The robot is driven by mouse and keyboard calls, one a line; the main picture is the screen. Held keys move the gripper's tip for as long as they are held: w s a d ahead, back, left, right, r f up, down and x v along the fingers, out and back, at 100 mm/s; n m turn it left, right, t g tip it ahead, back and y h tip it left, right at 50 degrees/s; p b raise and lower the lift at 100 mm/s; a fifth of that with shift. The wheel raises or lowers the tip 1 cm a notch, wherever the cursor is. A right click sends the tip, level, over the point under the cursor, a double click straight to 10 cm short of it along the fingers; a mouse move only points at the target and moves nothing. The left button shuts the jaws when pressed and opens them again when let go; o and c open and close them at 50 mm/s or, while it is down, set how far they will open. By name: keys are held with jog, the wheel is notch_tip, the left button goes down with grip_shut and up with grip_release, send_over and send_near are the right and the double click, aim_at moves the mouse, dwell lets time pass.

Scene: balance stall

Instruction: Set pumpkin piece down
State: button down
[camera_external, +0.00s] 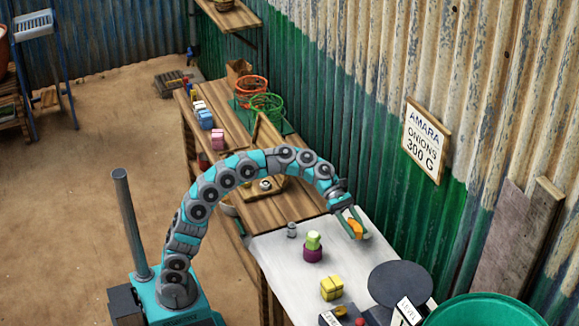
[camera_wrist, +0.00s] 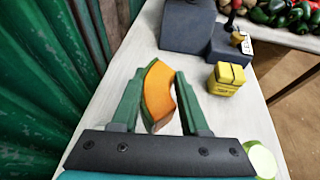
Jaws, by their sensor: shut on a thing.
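The orange pumpkin piece (camera_wrist: 157,96) is a curved wedge. My gripper (camera_wrist: 157,85) is shut on it, with a green finger on each side. In the external view the pumpkin piece (camera_external: 356,229) shows at the tip of my gripper (camera_external: 350,224), over the back right part of the white tabletop (camera_external: 285,262). I cannot tell whether the piece touches the tabletop.
A yellow tied block (camera_external: 332,288) stands nearer the front. A pale green piece (camera_external: 313,240) sits on a purple one (camera_external: 313,254), beside a small grey weight (camera_external: 292,230). A dark round plate (camera_external: 400,284) is at the right. The corrugated wall (camera_wrist: 45,75) runs close along the table.

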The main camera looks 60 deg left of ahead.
jog(key=s+a+n+t+b, duration=0.25)
jog(key=a+b, duration=0.25)
jog(key=a, duration=0.8)
jog(key=t+b, duration=0.1)
send_over(329, 234)
jog(key=shift+n+y, duration=0.35)
jog(key=shift+y, duration=0.05)
notch_tip(329, 234, down, 5)
jog(key=shift+f, duration=0.2)
jog(key=shift+w+f+b, duration=0.1)
jog(key=shift+f+b, duration=0.6)
jog(key=shift+f, duration=1.85)
jog(key=shift+c, duration=2.1)
grip_release()
jog(key=shift+f, duration=0.1)
